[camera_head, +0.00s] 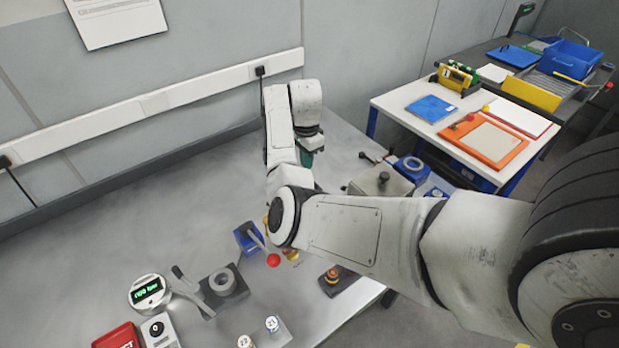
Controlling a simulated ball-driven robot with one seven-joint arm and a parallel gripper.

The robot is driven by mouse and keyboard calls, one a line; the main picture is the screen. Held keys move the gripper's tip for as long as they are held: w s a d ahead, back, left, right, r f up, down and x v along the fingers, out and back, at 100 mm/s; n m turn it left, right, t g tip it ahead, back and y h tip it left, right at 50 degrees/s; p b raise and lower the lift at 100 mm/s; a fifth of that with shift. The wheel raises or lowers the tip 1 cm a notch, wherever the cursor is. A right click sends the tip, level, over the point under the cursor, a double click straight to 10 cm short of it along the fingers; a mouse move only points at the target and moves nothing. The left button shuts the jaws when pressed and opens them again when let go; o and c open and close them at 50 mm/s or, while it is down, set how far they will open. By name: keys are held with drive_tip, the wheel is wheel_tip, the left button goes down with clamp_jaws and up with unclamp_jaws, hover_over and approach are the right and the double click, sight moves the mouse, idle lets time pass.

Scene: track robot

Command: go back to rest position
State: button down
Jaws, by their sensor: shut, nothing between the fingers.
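My arm reaches in from the right, bends over the grey bench (120,230), and rises to a wrist near the wall. My gripper (307,157) hangs below the wrist over the back right part of the bench. It shows only as a small dark green part, partly covered by my own arm links. It is shut, and I see nothing held in it. The fingertips are hard to make out.
On the bench's front stand a round gauge with a green display (148,291), a red box (116,338), a blue device with a red-knobbed lever (248,238) and an emergency-style button (334,276). A white table (390,105) stands right. The bench's left middle is clear.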

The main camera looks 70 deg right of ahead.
drive_tip(key=shift+r+p, duration=0.6)
drive_tip(key=shift+r, duration=0.35)
